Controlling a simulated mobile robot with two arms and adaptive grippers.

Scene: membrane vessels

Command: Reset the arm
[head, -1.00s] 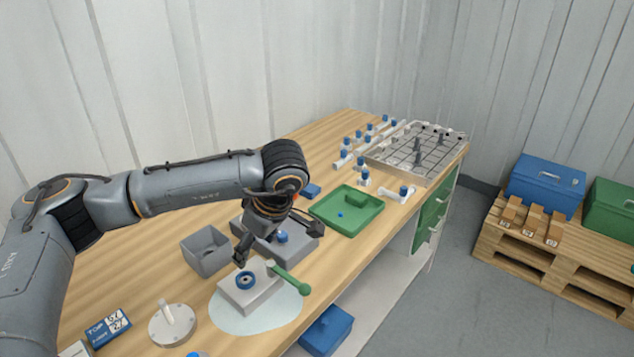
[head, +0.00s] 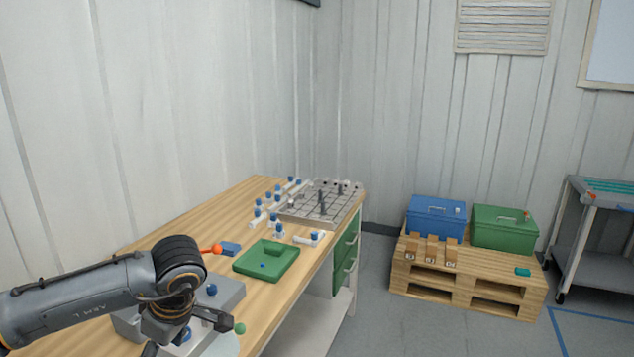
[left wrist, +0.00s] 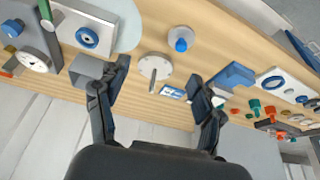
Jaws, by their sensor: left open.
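My left gripper (head: 188,336) is at the lower left of the head view, over the near part of the wooden bench (head: 190,230). Its fingers are apart, and one is cut off by the lower edge. In the left wrist view the two fingers (left wrist: 158,73) are spread with nothing between them. A round grey disc with a peg (left wrist: 155,68) shows beyond and between the fingertips. A grey block with a blue ring (left wrist: 88,38) lies beyond the left fingertip. My right gripper is in neither view.
A green tray (head: 285,266), an orange ball (head: 217,249) and a gridded metal rack (head: 300,217) are on the bench. A wooden pallet (head: 470,285) carries a blue box (head: 436,219) and a green box (head: 503,228). A cart (head: 590,240) stands at right. The floor between bench and pallet is clear.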

